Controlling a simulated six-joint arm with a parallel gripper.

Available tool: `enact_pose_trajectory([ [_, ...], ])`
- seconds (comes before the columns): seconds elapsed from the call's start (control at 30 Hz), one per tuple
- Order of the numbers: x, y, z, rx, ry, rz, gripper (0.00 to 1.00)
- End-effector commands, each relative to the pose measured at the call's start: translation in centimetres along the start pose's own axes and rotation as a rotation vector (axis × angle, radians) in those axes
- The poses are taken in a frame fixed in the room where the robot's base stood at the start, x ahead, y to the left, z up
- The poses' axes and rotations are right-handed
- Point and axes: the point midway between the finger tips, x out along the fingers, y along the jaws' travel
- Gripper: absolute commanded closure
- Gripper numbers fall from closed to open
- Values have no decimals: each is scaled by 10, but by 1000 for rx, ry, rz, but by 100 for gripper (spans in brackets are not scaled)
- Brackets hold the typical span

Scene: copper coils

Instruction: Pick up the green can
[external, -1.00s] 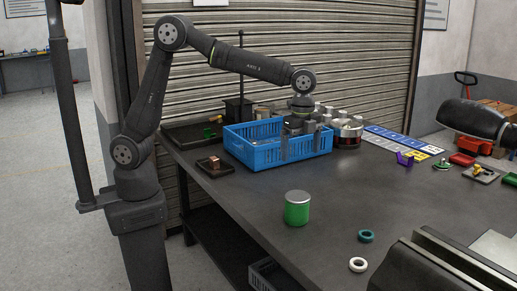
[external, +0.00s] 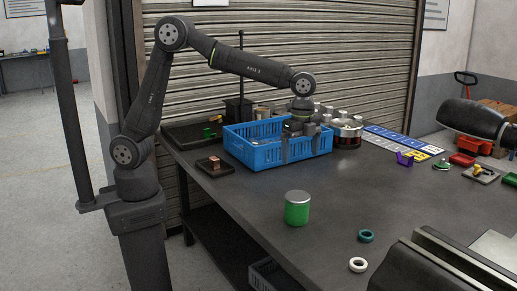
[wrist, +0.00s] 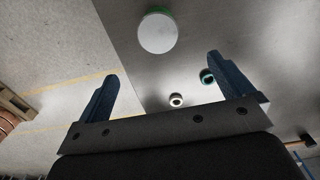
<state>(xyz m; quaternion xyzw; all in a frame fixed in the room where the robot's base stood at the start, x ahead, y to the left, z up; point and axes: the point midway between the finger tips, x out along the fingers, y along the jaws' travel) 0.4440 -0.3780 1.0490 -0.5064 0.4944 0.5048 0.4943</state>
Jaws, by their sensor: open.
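The green can (external: 297,209) with a silver lid stands upright near the front edge of the dark table. In the wrist view its round pale lid (wrist: 157,33) shows at the top, beyond and between the two fingers, with a sliver of green at its rim. My gripper (external: 302,155) is at the front side of the blue crate, well behind the can in the external view. In the wrist view my gripper (wrist: 162,80) has its two fingers wide apart with nothing between them.
The blue crate (external: 262,155) stands beside my gripper. A small tray with a copper-coloured block (external: 215,165) lies left of it. A teal ring (external: 366,236) and a white ring (external: 358,265) lie right of the can. The table between crate and can is clear.

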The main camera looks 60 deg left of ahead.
Motion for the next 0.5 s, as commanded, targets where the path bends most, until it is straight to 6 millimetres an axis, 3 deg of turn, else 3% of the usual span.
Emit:
enact_pose_trajectory([
  [0.07,20,2,-1,-36,-5,5,3],
  [0.27,43,3,-1,-47,-4,4,3],
  [0.5,96,3,-1,-46,-4,4,3],
])
